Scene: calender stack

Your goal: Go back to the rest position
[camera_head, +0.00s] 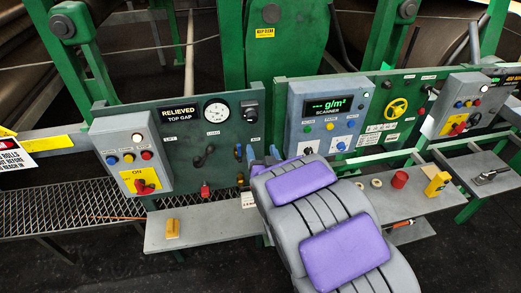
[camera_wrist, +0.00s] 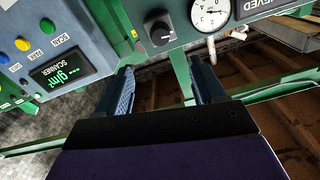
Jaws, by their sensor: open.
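My arm, grey with purple pads, reaches from the bottom of the head view toward the green panel (camera_head: 182,148). My gripper (camera_wrist: 163,80) shows in the wrist view with its two blue fingers spread apart and nothing between them. In the head view the gripper is mostly hidden behind my arm, close to the panel's right edge. The wrist view is turned over. It shows a black selector knob (camera_wrist: 160,31) and a round gauge (camera_wrist: 209,12) beyond the fingers, and the scanner box (camera_wrist: 75,65) to the left. I cannot tell whether the fingers touch anything.
A grey shelf (camera_head: 200,228) runs below the panels and holds a yellow block (camera_head: 172,228). On the right shelf (camera_head: 425,198) stand a red cylinder (camera_head: 399,179) and a yellow item (camera_head: 437,184). A control box (camera_head: 130,155) with a red switch is at left. Dark floor lies in front.

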